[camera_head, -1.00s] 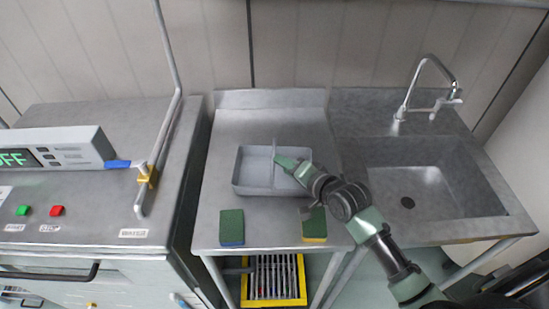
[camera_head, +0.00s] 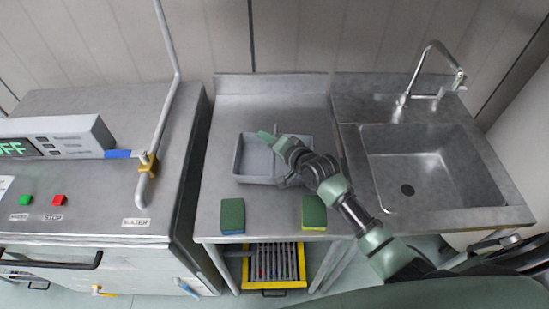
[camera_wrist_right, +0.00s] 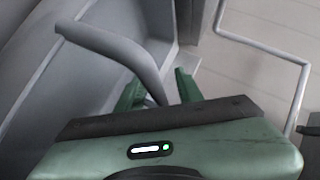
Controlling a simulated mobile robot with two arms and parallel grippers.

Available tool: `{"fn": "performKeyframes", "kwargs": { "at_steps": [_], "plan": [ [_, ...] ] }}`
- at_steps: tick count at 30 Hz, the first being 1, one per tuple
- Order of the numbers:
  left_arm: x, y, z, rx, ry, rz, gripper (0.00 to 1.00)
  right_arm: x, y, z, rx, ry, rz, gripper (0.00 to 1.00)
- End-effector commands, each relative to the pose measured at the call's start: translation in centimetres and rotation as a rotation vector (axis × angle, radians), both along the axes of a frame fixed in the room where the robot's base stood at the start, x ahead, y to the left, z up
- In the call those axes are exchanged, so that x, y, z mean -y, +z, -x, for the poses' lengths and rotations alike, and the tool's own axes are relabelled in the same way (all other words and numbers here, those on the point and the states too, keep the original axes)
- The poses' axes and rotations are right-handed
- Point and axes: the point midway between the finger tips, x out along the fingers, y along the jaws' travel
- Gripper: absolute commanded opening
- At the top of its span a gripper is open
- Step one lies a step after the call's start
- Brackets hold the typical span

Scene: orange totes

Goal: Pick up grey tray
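The grey tray (camera_head: 240,160) is a shallow rectangular box on the middle steel table. My right arm reaches over it from the lower right and covers its right part. My right gripper (camera_head: 267,137) is above the tray's back part; its fingertips are hidden in the head view. In the right wrist view the gripper (camera_wrist_right: 160,92) has two green fingers apart, with a curved grey handle (camera_wrist_right: 125,45) running between them. A gap shows between the handle and the right finger. The tray's wall (camera_wrist_right: 35,70) shows at left there. My left gripper is out of view.
A blue-backed green sponge (camera_head: 232,215) and a yellow-backed one (camera_head: 314,212) lie on the steel table (camera_head: 270,222) in front of the tray. A sink (camera_head: 425,180) with a tap (camera_head: 432,70) is at right. A machine (camera_head: 90,200) with a bent bar stands at left.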

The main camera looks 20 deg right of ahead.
Motion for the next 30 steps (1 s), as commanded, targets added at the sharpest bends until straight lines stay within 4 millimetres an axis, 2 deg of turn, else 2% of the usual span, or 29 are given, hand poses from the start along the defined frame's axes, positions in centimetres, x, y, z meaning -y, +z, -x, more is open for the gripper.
{"fn": "performKeyframes", "kwargs": {
  "at_steps": [5,8,9,10,30],
  "plan": [
    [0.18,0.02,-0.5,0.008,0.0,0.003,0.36,-0.04,-0.04,-0.01,0.0,0.0,0.0,0.36],
    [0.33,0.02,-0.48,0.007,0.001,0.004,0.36,-0.03,-0.03,0.0,0.0,0.0,0.0,0.14],
    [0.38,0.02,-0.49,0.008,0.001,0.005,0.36,-0.03,-0.03,0.0,0.0,0.0,0.0,0.03],
    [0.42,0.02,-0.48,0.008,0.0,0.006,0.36,-0.02,-0.04,0.01,0.0,0.0,0.0,0.0],
    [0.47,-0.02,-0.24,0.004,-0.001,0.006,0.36,0.0,-0.07,0.05,-0.001,0.0,0.0,0.0]
  ]
}}
